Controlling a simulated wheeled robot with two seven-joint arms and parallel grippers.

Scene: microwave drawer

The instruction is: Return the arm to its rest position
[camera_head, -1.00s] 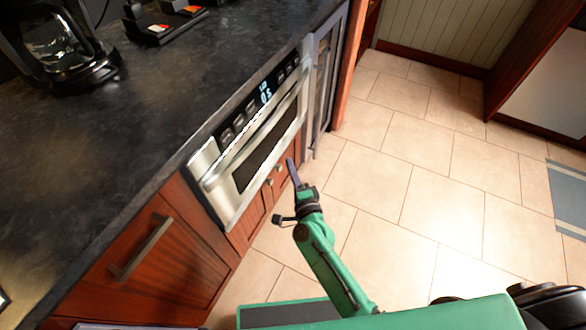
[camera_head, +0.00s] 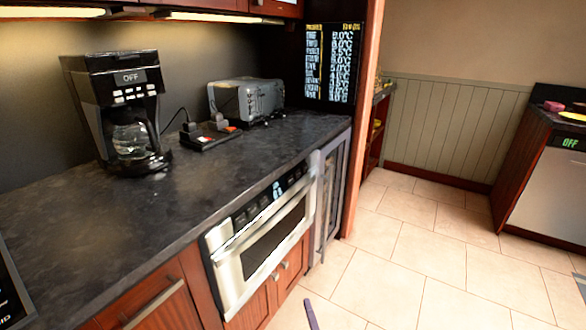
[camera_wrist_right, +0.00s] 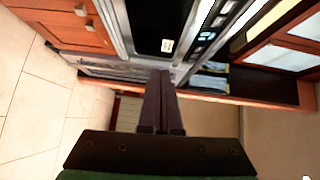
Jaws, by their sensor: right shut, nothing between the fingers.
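My right gripper (camera_wrist_right: 160,100) shows in the right wrist view with its two dark fingers together and nothing between them. In the head view only a dark finger tip of it (camera_head: 311,314) shows at the bottom edge, over the floor. It is apart from the microwave drawer (camera_head: 262,240), which is shut under the counter. The microwave drawer also shows in the right wrist view (camera_wrist_right: 158,28), turned on its side. The rest of my right arm is out of the head view. My left gripper is in no view.
A black counter (camera_head: 60,225) carries a coffee maker (camera_head: 125,115), a toaster (camera_head: 246,100) and a small black stand (camera_head: 208,134). Wooden cabinet doors (camera_head: 165,300) lie below it. The tiled floor (camera_head: 430,270) to the right is clear. A dishwasher (camera_head: 550,195) stands at the far right.

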